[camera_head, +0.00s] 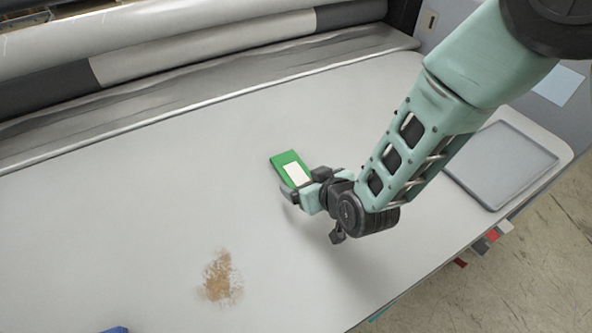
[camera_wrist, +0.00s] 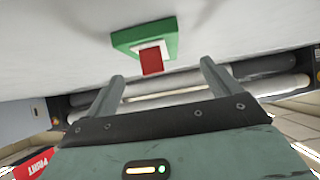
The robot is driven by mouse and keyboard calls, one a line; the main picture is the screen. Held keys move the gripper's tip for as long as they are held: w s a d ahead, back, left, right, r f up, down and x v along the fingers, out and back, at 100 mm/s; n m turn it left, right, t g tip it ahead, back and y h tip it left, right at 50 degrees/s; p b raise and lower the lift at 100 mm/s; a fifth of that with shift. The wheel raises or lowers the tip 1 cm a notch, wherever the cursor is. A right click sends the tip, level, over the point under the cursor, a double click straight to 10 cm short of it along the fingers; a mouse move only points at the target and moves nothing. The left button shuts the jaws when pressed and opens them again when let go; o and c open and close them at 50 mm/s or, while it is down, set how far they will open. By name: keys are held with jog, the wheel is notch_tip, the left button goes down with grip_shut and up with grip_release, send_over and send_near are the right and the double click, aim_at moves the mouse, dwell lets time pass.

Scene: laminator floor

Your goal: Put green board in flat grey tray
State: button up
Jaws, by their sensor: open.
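The green board (camera_head: 280,160) lies on the light work surface near the middle, with a white patch on top. In the wrist view the green board (camera_wrist: 126,39) shows ahead of the fingertips, with a white patch and a red patch on it. My gripper (camera_head: 299,192) is at the board's near end in the head view and hides part of it. In the wrist view my gripper (camera_wrist: 162,76) is open, with nothing between its fingers. Contact with the board cannot be told. The flat grey tray (camera_head: 508,151) lies empty at the right, partly behind my arm.
Large rollers (camera_head: 200,42) run along the back edge. A brown stain (camera_head: 221,278) marks the front of the surface. A blue object (camera_head: 115,329) shows at the bottom edge. Colored tags (camera_head: 491,236) hang at the right front edge. The surface left of the board is clear.

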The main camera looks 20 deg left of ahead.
aim_at(298, 175)
jog(key=shift+w+d+p+x, duration=0.1)
jog(key=shift+p+x, duration=0.6)
jog(key=shift+x, duration=0.45)
jog(key=shift+w+d+p+x, duration=0.1)
jog(key=shift+p+x, duration=0.55)
jog(key=shift+x, duration=0.45)
jog(key=shift+w+a+f, duration=0.35)
jog(key=shift+a+f, duration=0.05)
jog(key=shift+f, duration=0.1)
jog(key=shift+c, duration=0.3)
jog(key=c, duration=1.1)
notch_tip(298, 175, up, 10)
jog(key=b, duration=0.3)
